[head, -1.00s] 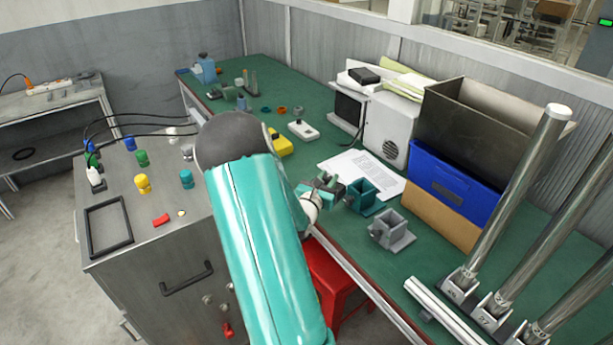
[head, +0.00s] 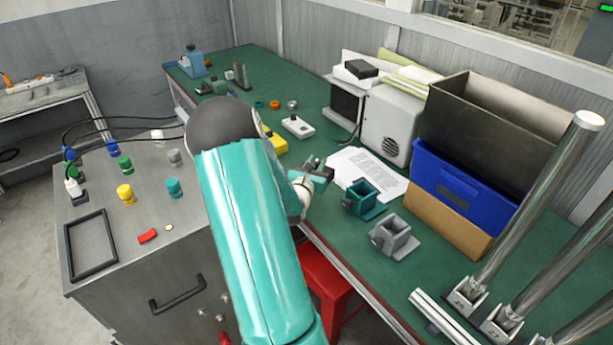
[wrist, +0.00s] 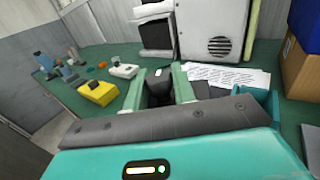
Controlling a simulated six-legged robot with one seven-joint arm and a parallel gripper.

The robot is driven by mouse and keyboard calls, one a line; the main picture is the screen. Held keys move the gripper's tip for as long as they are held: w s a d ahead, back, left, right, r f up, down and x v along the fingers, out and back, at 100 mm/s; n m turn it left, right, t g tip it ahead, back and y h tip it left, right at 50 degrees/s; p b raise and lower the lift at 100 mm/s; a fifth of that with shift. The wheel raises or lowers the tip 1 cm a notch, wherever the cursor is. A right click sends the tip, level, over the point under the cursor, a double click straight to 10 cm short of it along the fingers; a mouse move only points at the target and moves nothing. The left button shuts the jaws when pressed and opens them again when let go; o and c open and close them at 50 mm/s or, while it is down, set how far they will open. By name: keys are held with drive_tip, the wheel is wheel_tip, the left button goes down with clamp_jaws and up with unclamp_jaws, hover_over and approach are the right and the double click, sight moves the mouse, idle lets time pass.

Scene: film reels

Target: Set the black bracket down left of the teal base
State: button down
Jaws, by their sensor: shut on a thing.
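My gripper (head: 314,172) is shut on the black bracket and holds it over the green bench, just left of the teal base. In the wrist view, the dark bracket (wrist: 158,86) sits between the two pale green fingers of my gripper (wrist: 160,82). The teal base (head: 365,200) is a small open block standing on the bench near the front edge, beside the paper. Part of it shows at the right in the wrist view (wrist: 268,103). My arm hides part of the bench. I cannot tell how high the bracket is above the surface.
A grey base (head: 394,237) stands in front and right of the teal one. A printed sheet (head: 378,172) lies behind it. A white box (head: 298,127) and a yellow box (head: 278,144) stand to the left. A blue bin (head: 455,183) is at the right.

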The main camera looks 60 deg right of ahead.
drive_tip(key=w+d+f, duration=0.2)
drive_tip(key=d+f, duration=0.1)
drive_tip(key=w+d+f, duration=0.2)
drive_tip(key=d+f, duration=0.1)
drive_tip(key=d, duration=0.1)
drive_tip(key=w+d+f, duration=0.3)
drive_tip(key=shift+d, duration=0.35)
drive_tip(key=shift+w+d+f, duration=0.2)
drive_tip(key=shift+d+f, duration=0.15)
wheel_tip(320, 180, down, 3)
drive_tip(key=shift+f, duration=0.1)
drive_tip(key=shift+w+f, duration=0.1)
drive_tip(key=shift+f, duration=0.05)
drive_tip(key=c, duration=1.1)
unclamp_jaws()
drive_tip(key=shift+c, duration=0.2)
